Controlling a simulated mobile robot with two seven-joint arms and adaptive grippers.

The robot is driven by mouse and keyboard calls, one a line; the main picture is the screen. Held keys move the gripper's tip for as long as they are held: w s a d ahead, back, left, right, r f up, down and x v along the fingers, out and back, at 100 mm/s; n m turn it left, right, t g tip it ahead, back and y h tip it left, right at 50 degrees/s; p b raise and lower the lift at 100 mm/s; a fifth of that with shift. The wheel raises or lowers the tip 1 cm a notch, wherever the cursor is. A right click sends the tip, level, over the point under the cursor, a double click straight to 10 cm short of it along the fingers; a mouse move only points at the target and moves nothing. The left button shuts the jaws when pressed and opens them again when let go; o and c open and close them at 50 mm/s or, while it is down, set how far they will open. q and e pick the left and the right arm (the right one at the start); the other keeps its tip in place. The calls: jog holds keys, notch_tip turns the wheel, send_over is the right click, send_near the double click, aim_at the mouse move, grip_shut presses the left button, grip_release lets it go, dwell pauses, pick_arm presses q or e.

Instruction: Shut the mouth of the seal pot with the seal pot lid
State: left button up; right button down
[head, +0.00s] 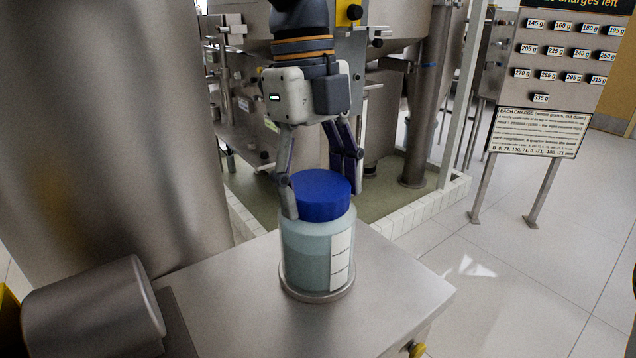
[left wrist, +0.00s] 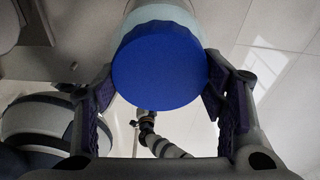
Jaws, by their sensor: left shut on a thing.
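The seal pot (head: 305,252) is a clear jar with pale blue-green contents and a white marked label. It stands upright in a shallow round metal seat on a steel table. The blue seal pot lid (head: 322,190) sits over its mouth and looks level, hiding the mouth. My left gripper (head: 320,196) comes down from above and is shut on the lid, one finger on each side. In the left wrist view the lid (left wrist: 160,66) fills the space between the fingers, with the pot's pale shoulder (left wrist: 152,12) behind it. My right gripper is not in view.
The steel table (head: 400,290) has bare room right of the pot. A metal cylinder (head: 95,310) lies at the front left, and a large steel vessel (head: 110,130) rises behind it. A board with weight tags (head: 560,60) stands at the right on open tiled floor.

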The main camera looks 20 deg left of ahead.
pick_arm(q)
jog(key=o, duration=1.7)
jog(key=shift+w+r, duration=0.1)
jog(key=shift+r, duration=0.2)
jog(key=shift+o, duration=1.4)
jog(key=shift+d, duration=0.1)
jog(key=shift+f, duration=0.2)
notch_tip(320, 180, up, 16)
jog(key=a, duration=0.1)
jog(key=shift+w+a, duration=0.3)
jog(key=shift+w, duration=0.1)
